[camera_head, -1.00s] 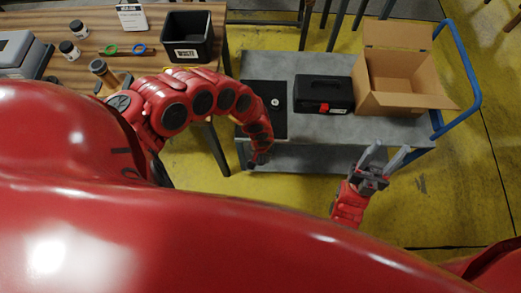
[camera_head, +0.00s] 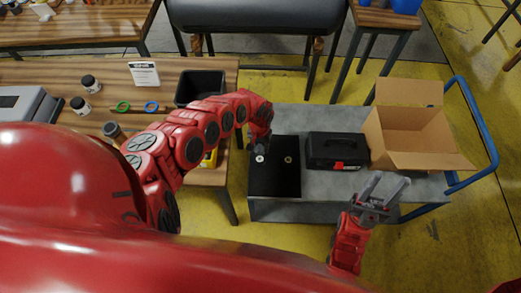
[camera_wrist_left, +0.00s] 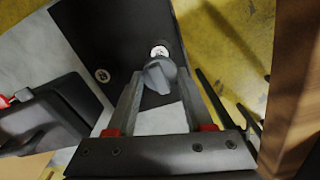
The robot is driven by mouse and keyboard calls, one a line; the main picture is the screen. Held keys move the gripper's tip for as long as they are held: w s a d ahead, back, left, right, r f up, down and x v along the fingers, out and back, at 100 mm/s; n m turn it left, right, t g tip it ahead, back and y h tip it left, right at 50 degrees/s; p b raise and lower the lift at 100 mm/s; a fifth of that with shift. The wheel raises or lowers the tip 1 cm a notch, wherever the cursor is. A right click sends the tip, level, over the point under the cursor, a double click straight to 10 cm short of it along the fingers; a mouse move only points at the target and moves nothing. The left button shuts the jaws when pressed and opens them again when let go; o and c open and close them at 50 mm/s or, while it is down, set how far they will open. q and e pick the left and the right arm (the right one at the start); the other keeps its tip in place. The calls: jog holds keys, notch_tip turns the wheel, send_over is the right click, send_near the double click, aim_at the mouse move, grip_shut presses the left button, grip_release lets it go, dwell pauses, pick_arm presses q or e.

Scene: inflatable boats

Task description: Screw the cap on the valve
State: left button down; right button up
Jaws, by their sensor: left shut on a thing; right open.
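A black panel (camera_head: 275,183) with two round fittings lies on the left end of the grey cart. The left fitting (camera_head: 260,158) is just below my left gripper (camera_head: 261,146); the right fitting (camera_head: 288,160) is clear. In the left wrist view, my left gripper (camera_wrist_left: 158,82) is shut on a grey, winged cap (camera_wrist_left: 160,74). The cap appears beside or over the pale fitting (camera_wrist_left: 159,52) and partly hides it; I cannot tell whether they touch. The other fitting (camera_wrist_left: 103,75) shows to its left. My right gripper (camera_head: 380,192) is open and empty near the cart's front edge.
A black toolbox (camera_head: 336,150) and an open cardboard box (camera_head: 408,138) stand on the cart (camera_head: 330,186) right of the panel. A wooden table (camera_head: 150,98) at left holds a black bin (camera_head: 200,86), jars and tape rings.

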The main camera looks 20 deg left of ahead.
pick_arm(q)
jog(key=shift+s+d+f+b, duration=0.1)
jog(key=shift+f+b, duration=0.45)
jog(key=shift+f, duration=0.15)
notch_tip(320, 180, down, 3)
jog(key=b, duration=0.3)
jog(key=shift+f+b, duration=0.5)
jog(key=shift+f, duration=0.2)
jog(key=shift+f, duration=0.3)
dwell(0.7)
jog(key=shift+f, duration=0.6)
dwell(1.8)
